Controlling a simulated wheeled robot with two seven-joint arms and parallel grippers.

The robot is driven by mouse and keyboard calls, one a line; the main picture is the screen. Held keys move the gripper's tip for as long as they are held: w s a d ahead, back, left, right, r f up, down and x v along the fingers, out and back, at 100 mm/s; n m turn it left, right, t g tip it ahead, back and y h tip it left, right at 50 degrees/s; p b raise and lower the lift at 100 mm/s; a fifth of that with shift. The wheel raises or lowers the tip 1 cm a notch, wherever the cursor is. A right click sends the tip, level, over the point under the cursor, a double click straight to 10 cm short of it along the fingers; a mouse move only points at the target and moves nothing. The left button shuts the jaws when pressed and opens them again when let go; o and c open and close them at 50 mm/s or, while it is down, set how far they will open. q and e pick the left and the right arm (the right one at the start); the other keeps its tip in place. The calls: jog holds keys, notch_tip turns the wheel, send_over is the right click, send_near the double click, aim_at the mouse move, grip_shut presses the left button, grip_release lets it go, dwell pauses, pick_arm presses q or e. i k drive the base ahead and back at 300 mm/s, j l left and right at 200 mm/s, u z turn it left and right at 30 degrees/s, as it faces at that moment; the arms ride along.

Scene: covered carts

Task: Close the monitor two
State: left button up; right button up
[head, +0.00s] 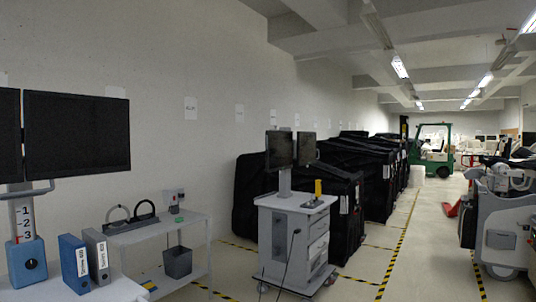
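A large dark monitor (77,133) stands at the left, turned toward me, with a second dark panel (10,136) beside it cut by the picture's left edge. Both are over a blue-based stand (27,262) marked 1, 2, 3. Farther off, a white cart (290,236) carries two smaller dark monitors, a left one (279,150) and a right one (306,148), set at an angle to each other. I cannot tell which monitor is number two. Neither of my grippers is in view.
Blue (73,264) and grey (97,257) binders stand on a white table at the front left. A white shelf (160,232) with a grey bin is behind. Black covered carts (345,205) line the wall. A grey machine (505,225) stands right. The floor between is clear.

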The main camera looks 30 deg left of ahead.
aim_at(305, 149)
jog(key=i+j+u, duration=0.55)
jog(key=u, duration=0.15)
jog(key=i+j+u, duration=0.3)
jog(key=i, duration=0.45)
jog(key=i+u, duration=0.35)
jog(key=i, duration=2.3)
jog(key=l+z, duration=0.05)
